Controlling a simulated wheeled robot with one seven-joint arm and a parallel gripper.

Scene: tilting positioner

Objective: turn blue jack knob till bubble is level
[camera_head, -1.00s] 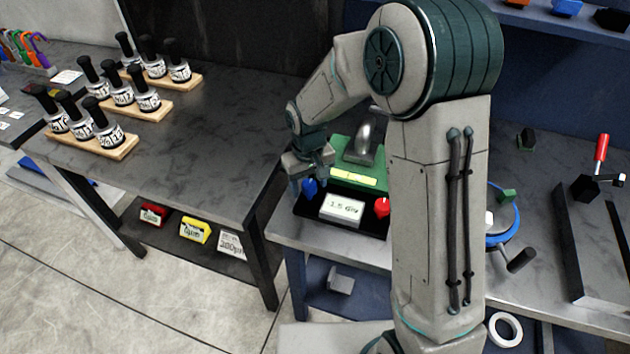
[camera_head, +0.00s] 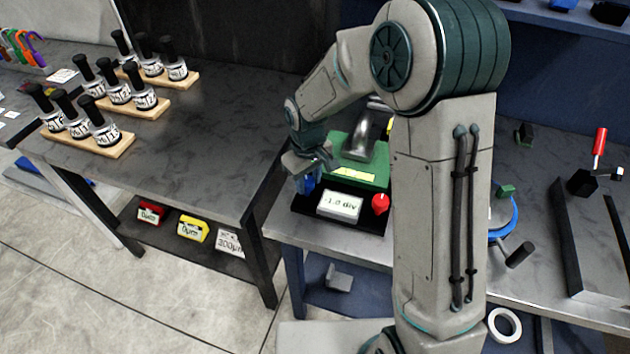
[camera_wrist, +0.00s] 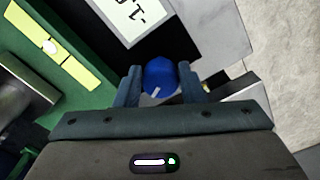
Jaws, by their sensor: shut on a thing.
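The blue jack knob (camera_wrist: 160,76) sits between the two fingers of my gripper (camera_wrist: 158,84) in the wrist view, with a white mark on it. My gripper is shut on the knob. In the head view my gripper (camera_head: 308,178) covers most of the knob at the left front of the green positioner (camera_head: 375,172). The yellow bubble vial (camera_wrist: 52,48) shows a pale bubble, which lies near the vial's middle mark; exact centring is hard to judge. The display (camera_head: 339,206) reads about -1.0 div. A red knob (camera_head: 380,203) stands at its right.
A blue round wheel with a dark handle (camera_head: 519,255) is to the right, partly behind my arm. Black rails (camera_head: 567,240) lie farther right. The left table (camera_head: 200,130) carries several black-handled gauges on wooden blocks.

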